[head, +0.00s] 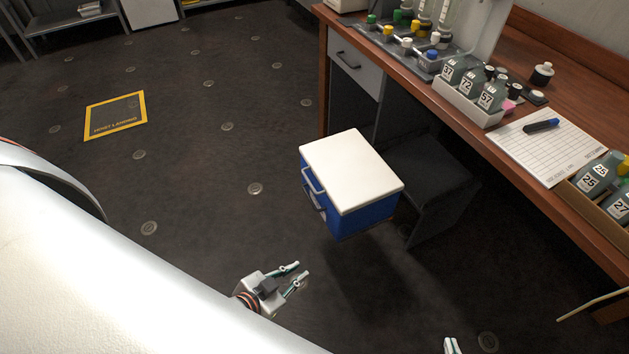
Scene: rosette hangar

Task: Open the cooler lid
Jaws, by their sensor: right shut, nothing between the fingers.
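The cooler (362,215) is a blue box with a white lid (350,168), beside the wooden desk in the middle of the head view. The lid lies flat and closed on the box. A pale handle (312,182) is on its left side. What the cooler rests on is hard to tell. My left gripper (301,269) is below and left of the cooler, apart from it, with its two fingers spread and nothing between them. My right gripper (452,346) shows only its fingertips at the bottom edge; they are together and empty, away from the cooler.
The wooden desk (470,140) runs down the right side, holding bottles, a rack and a paper sheet (546,145) with a marker. The floor on the left is open, with a yellow-bordered marking (116,115).

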